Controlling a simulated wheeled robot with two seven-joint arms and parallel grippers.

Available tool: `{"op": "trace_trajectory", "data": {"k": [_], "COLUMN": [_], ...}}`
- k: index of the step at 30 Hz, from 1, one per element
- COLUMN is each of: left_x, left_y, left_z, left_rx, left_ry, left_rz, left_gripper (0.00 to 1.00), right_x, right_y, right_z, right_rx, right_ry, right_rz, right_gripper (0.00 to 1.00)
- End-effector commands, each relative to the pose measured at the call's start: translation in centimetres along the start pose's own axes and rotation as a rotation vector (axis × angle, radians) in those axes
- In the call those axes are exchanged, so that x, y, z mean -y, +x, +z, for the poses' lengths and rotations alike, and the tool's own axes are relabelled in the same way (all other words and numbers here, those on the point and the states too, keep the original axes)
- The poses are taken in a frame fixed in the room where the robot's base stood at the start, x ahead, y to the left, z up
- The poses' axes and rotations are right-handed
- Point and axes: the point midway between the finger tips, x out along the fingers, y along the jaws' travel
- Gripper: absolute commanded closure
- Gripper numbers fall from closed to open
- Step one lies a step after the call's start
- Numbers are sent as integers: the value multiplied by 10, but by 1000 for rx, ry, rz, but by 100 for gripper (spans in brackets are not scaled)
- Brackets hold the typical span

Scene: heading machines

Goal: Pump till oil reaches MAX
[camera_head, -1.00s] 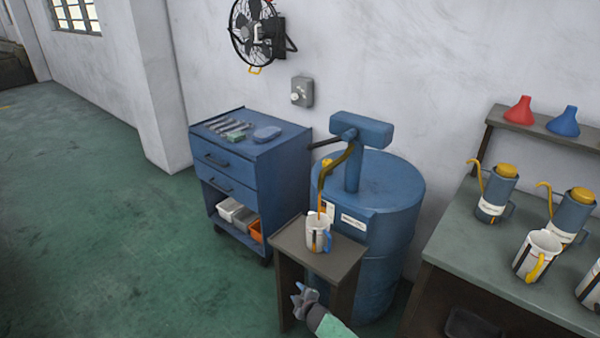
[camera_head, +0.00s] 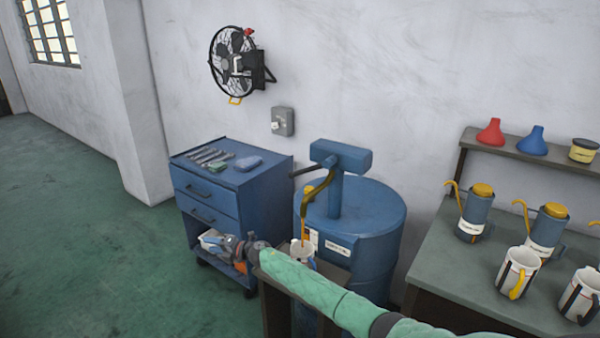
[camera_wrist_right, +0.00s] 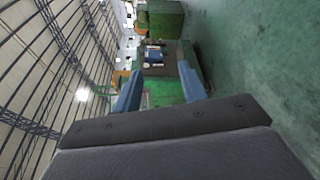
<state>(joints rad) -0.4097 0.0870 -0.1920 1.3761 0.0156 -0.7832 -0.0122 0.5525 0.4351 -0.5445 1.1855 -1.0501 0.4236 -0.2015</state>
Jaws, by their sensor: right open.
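The blue oil drum (camera_head: 378,242) stands by the wall with a blue pump head (camera_head: 345,156) on top. A dark lever (camera_head: 305,171) sticks out to the left of the pump head. A spout (camera_head: 318,198) curves down with a yellow-orange lower end above a white measuring jug (camera_head: 302,258). The jug's lower part is hidden behind my right arm, and its oil level and MAX mark cannot be read. My right gripper (camera_head: 232,246) is open and empty, left of the jug and below the lever, in front of the cabinet. It also shows in the right wrist view (camera_wrist_right: 160,88).
A blue drawer cabinet (camera_head: 232,196) with tools on top stands left of the drum. A bench (camera_head: 440,248) at the right holds oil cans (camera_head: 475,215) and jugs (camera_head: 518,272). A wall fan (camera_head: 236,62) hangs above. The floor at the left is clear.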

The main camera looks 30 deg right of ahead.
Motion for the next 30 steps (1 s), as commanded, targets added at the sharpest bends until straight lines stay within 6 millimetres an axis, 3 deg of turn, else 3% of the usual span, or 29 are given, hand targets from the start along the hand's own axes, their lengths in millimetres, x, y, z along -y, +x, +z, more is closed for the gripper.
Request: {"op": "trace_trajectory", "data": {"k": [3,8,14,20,27,30], "left_x": [0,0,0,0,0,0], "left_y": [0,1,2,2,3,3], "left_z": [3,6,10,14,19,21], "left_rx": [2,3,5,7,10,10], "left_ry": [-2,-4,-8,-12,-16,-17], "left_rz": [-1,-1,-2,-3,-4,-4], "left_gripper": [59,59,59,59,59,59], "right_x": [-27,-47,-61,-80,-121,-139], "right_y": [3,-6,-39,-95,-194,-232], "right_z": [24,57,111,186,287,318], "right_rx": [-144,-336,-553,-750,-955,-1011], "right_ry": [-212,-469,-727,-913,-1012,-1008], "right_rz": [-41,-139,-319,-564,-931,-1058], "right_gripper": [59,59,59,59,59,59]}}
